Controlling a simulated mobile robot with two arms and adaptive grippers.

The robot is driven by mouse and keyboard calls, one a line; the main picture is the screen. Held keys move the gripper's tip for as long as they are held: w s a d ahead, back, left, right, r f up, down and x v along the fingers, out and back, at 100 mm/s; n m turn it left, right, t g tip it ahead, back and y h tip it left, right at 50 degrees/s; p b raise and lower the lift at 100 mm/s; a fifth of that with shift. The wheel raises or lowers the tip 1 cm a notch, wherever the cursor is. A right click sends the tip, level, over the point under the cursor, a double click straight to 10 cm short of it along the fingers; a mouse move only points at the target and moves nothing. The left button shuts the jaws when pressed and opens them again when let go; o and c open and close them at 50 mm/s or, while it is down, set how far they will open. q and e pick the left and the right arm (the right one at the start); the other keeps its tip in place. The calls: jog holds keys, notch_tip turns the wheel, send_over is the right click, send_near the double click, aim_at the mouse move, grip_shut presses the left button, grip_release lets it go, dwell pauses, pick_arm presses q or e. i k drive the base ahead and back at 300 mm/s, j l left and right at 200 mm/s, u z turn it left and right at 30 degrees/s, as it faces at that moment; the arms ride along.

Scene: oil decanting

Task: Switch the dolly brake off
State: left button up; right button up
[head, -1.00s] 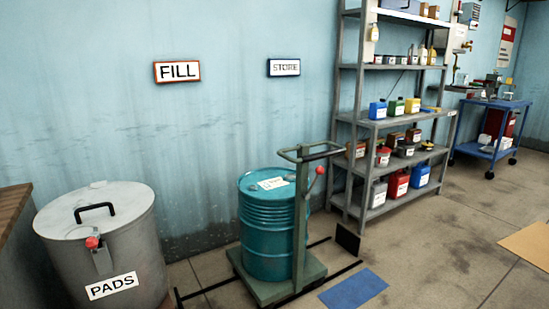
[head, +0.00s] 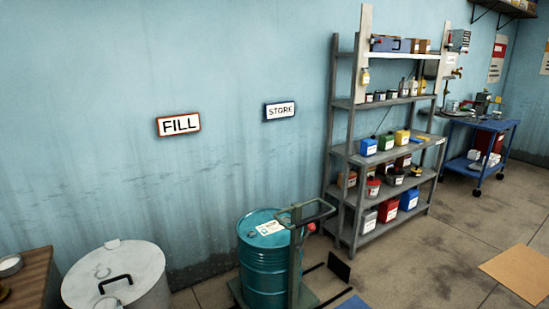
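The dolly (head: 306,300) stands on the floor at the bottom centre of the head view, with an upright post and a green-grey handle frame (head: 312,212). A teal drum (head: 265,270) stands upright on its platform. A red knob (head: 311,228) shows beside the post, partly behind the handle frame; it looks like the end of a lever, and I cannot tell its setting. The dolly's lower part is cut off by the picture's bottom edge. Neither of my grippers is in view.
A grey lidded bin (head: 118,277) stands at the lower left next to a brown wooden bench (head: 32,276). A metal shelf (head: 345,150) with bottles and cans stands right of the dolly. A blue cart (head: 480,165) is farther right. Open floor lies at the lower right.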

aim_at(311, 228)
jog(key=i+l+u, duration=0.15)
jog(key=i, duration=0.35)
jog(key=i+l+u, duration=0.1)
jog(key=i+l, duration=0.2)
jog(key=i, duration=0.15)
jog(key=i+l+u, duration=0.15)
jog(key=i+l, duration=0.15)
jog(key=i, duration=0.15)
